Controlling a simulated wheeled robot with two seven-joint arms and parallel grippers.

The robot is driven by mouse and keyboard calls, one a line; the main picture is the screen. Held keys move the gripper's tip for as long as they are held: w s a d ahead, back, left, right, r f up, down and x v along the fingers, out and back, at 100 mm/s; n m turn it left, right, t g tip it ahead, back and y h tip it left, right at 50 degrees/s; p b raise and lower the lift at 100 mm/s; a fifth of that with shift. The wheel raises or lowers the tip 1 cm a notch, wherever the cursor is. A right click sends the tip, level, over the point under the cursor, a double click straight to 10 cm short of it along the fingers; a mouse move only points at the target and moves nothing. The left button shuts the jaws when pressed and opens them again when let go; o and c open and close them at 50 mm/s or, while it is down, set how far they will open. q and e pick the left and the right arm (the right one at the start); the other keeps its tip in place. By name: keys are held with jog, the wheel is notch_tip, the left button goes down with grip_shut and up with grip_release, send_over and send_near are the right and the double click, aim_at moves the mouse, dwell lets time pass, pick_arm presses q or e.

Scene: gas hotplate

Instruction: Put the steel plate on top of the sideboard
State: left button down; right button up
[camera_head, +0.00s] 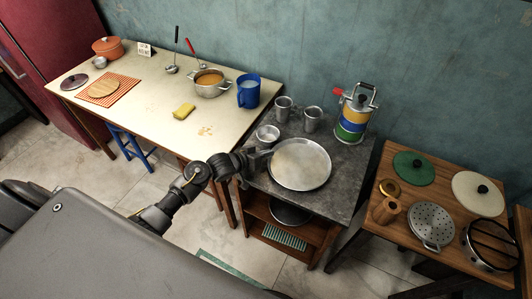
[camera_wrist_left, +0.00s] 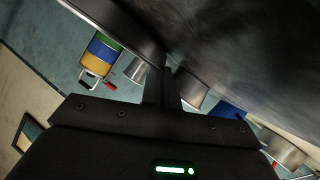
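The steel plate (camera_head: 299,164) is a wide, round, shiny disc with a raised rim. In the head view it lies roughly flat over the front of the grey top of the sideboard (camera_head: 345,178); I cannot tell whether it rests on the top or hangs just above it. My left gripper (camera_head: 262,160) is at the plate's left rim, its fingers close together on the edge. In the left wrist view the gripper fingers (camera_wrist_left: 169,88) meet a large dark metal surface, apparently the plate (camera_wrist_left: 235,50). My right gripper is not in view.
Behind the plate stand metal mugs (camera_head: 313,119), a small bowl (camera_head: 268,133) and a striped tiffin carrier (camera_head: 353,116). The cream table (camera_head: 150,95) is at left, with a blue mug (camera_head: 248,91) near. A wooden table (camera_head: 395,222) with lids and a colander is at right.

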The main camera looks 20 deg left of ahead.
pick_arm(q)
jog(key=shift+f, duration=0.15)
jog(key=c, duration=1.7)
grip_release()
jog(key=shift+r, duration=0.25)
jog(key=shift+s+a, duration=0.2)
jog(key=shift+s, duration=0.1)
jog(key=v, duration=1.1)
jog(key=shift+s+r+b, duration=0.1)
jog(key=shift+s+b, duration=0.1)
jog(key=shift+b, duration=0.1)
